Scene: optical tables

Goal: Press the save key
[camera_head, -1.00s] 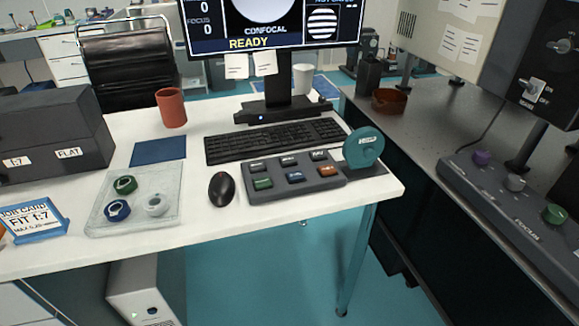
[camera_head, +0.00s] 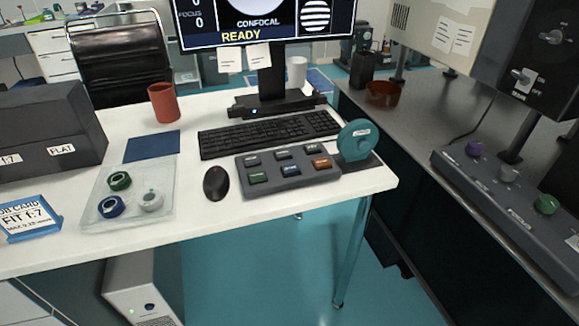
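A grey key box (camera_head: 288,187) sits on the white desk, in front of the black keyboard. It has two rows of keys: dark ones at the back, and a green key (camera_head: 258,177), a blue key (camera_head: 290,170) and an orange key (camera_head: 321,163) at the front. The labels are too small to read, so I cannot tell which key is save. The monitor (camera_head: 262,30) behind reads CONFOCAL and READY. Neither of my grippers shows in the head view.
A black mouse (camera_head: 216,183) lies left of the key box, and a teal round device (camera_head: 355,141) stands at its right. A clear tray (camera_head: 128,196) with three rings and a red cup (camera_head: 164,103) are farther left. A grey bench with a knob panel (camera_head: 508,196) is at right.

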